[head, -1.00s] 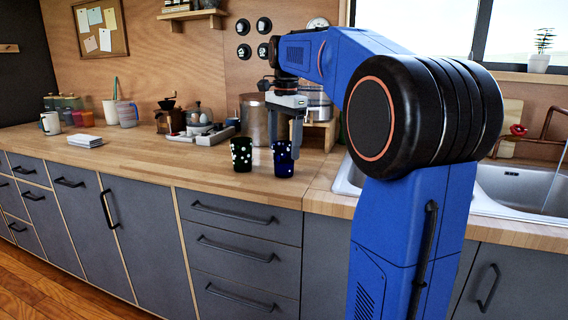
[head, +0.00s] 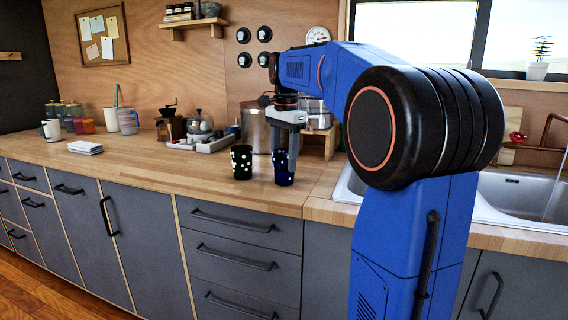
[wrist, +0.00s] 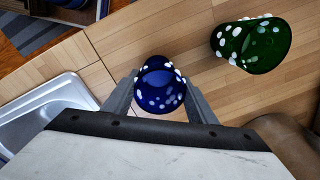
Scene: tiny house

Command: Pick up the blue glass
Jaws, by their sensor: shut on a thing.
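The blue glass (head: 284,168) with white dots stands upright on the wooden counter, near the sink end. It also shows in the wrist view (wrist: 160,88), between the two fingers. My gripper (wrist: 160,98) points down and is shut on the blue glass, with one finger on each side of it. In the head view my gripper (head: 288,150) covers the upper part of the glass. I cannot tell from the head view whether the glass is clear of the counter.
A dark green dotted glass (head: 241,162) stands close to the left of the blue one. A large metal canister (head: 255,128) and a wooden stand (head: 326,142) are behind. The sink (head: 510,195) lies to the right. The counter front left of the green glass is clear.

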